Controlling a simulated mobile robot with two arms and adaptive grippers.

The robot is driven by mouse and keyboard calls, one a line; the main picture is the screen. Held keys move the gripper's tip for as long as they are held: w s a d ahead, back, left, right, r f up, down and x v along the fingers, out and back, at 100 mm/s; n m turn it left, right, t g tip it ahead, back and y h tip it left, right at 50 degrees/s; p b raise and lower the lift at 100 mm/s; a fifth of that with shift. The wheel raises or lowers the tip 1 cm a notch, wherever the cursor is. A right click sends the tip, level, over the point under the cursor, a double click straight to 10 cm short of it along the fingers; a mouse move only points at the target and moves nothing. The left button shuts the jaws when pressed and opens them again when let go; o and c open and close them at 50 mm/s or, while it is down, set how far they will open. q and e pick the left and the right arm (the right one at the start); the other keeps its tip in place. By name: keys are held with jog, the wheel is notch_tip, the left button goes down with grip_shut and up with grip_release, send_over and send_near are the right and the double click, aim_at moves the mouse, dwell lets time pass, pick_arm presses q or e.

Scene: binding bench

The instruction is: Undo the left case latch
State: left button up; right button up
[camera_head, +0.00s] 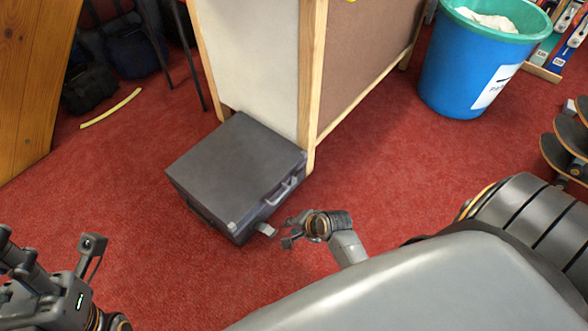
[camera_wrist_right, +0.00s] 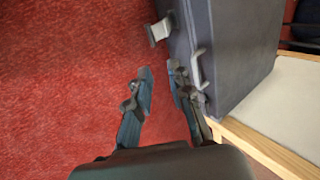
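A dark grey case (camera_head: 235,165) lies flat on the red floor, its handle (camera_head: 284,190) on the side facing lower right. A pale metal latch (camera_head: 266,229) sticks out from that side, left of the handle. In the right wrist view the latch (camera_wrist_right: 159,29) stands away from the case wall (camera_wrist_right: 232,50), beyond the fingers. My right gripper (camera_head: 290,235) is open, just in front of the latch and apart from it. In its wrist view a gap shows between the fingers (camera_wrist_right: 161,82), with nothing held; one finger is near the handle (camera_wrist_right: 198,68). My left gripper (camera_head: 50,260) is at lower left, away from the case.
A wood-framed panel unit (camera_head: 312,75) stands right behind the case. A blue bin (camera_head: 465,75) is at upper right, and skateboards (camera_head: 570,135) are at the right edge. A yellow strip (camera_head: 110,108) lies on the floor at left. Red floor is clear left of the case.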

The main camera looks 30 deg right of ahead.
jog(key=shift+s+d+r, duration=0.1)
jog(key=shift+s+r, duration=0.15)
jog(key=shift+r, duration=0.15)
